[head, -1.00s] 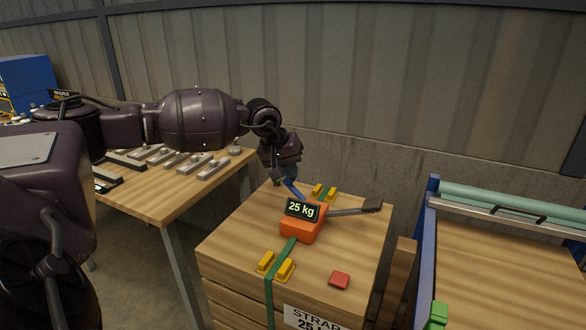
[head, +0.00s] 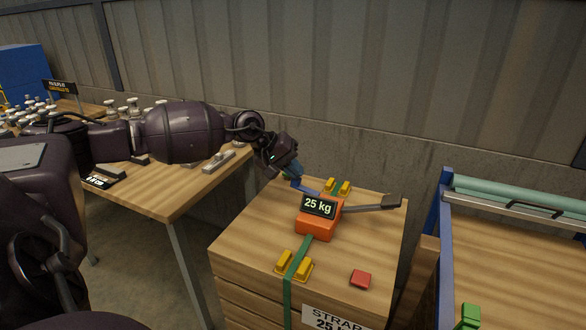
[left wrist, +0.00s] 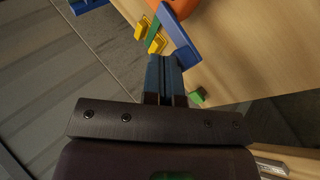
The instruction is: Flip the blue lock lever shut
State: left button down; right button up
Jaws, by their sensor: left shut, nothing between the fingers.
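The orange strap tensioner (head: 314,229) sits on the wooden crate, with a 25 kg display (head: 319,206) on it. Its blue lock lever (head: 308,189) sticks out behind it toward the left, raised from the body. In the left wrist view the blue lever (left wrist: 177,34) reaches from the orange body toward my fingertips. My left gripper (head: 291,172) is shut and empty at the lever's free end. Its closed fingers (left wrist: 164,66) are at or very near the lever; I cannot tell whether they touch. My right gripper is not in view.
A grey handle (head: 372,208) extends right from the tensioner. A green strap (head: 299,262) runs over the crate (head: 245,240) between yellow corner pieces (head: 293,267). A red block (head: 361,279) lies at front right. A blue-framed bench stands right, a parts table (head: 170,185) left.

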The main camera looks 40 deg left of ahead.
aim_at(301, 188)
pick_arm(q)
jog(key=shift+w+d+f, duration=0.15)
jog(key=shift+d+f, duration=0.15)
jog(key=shift+d, duration=0.25)
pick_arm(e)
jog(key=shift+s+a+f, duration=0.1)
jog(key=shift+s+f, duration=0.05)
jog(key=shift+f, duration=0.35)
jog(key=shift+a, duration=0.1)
pick_arm(q)
jog(key=r, duration=0.4)
jog(key=shift+w+d, duration=0.1)
jog(key=shift+d, duration=0.25)
jog(key=p+v, duration=0.2)
jog(key=v, duration=0.8)
jog(key=shift+a+f+p, duration=0.25)
jog(key=shift+p, duration=0.15)
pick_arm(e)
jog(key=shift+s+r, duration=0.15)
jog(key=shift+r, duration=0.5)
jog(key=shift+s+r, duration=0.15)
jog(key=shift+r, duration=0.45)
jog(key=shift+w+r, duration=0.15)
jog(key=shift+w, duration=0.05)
